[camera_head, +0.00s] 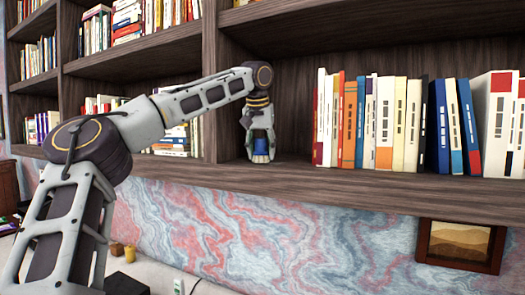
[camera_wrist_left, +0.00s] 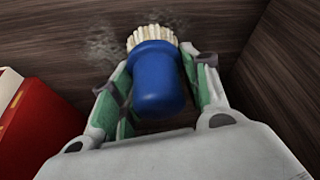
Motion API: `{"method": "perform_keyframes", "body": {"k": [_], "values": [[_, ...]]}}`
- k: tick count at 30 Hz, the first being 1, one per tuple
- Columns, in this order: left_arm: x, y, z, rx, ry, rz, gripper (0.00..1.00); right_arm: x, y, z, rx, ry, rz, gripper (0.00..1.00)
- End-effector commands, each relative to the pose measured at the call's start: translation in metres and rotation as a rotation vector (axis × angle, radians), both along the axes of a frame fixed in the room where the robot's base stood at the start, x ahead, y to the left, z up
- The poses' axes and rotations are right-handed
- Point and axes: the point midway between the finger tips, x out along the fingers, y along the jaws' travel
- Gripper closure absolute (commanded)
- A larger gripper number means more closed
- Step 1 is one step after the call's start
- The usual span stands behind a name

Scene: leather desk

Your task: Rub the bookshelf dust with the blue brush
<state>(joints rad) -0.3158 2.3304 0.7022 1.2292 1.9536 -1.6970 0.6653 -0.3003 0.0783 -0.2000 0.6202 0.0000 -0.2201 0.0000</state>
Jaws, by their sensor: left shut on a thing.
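My left gripper (camera_head: 260,146) is inside a bookshelf compartment, pointing down close to the shelf board (camera_head: 300,176). It is shut on the blue brush (camera_head: 261,156). In the left wrist view the brush (camera_wrist_left: 157,82) has a blue handle between the green-padded fingers of the gripper (camera_wrist_left: 158,95), with pale bristles beyond it. A grey patch of dust (camera_wrist_left: 108,48) lies on the brown wood around the bristles, mostly to their left in that view. I cannot tell whether the bristles touch the wood. My right gripper is in neither view.
A row of upright books (camera_head: 385,125) stands to the right of the gripper, with a gap between. A red book (camera_wrist_left: 35,125) is at the left in the wrist view. The compartment's upright divider (camera_head: 209,130) is close on the left.

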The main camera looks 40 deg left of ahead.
Motion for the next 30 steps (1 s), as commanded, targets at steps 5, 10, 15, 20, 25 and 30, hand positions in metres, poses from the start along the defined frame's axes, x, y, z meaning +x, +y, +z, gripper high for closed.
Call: {"method": "perform_keyframes", "body": {"k": [5,10,15,20,25,30], "values": [[0.000,0.000,0.000,0.000,0.000,0.000,0.82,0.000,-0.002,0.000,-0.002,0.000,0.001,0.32],[-0.004,-0.001,0.000,0.000,-0.001,0.000,0.82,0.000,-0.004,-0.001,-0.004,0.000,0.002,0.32],[-0.012,-0.004,-0.001,-0.001,-0.002,-0.002,0.82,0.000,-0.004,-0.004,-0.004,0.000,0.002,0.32],[-0.020,-0.007,-0.002,-0.001,-0.002,-0.002,0.82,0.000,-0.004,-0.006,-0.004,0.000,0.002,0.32],[-0.029,-0.009,-0.003,0.000,0.000,-0.001,0.82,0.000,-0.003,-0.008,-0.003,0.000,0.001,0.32],[-0.037,-0.012,-0.004,-0.001,0.001,-0.001,0.82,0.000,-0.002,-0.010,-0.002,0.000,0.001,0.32]]}}
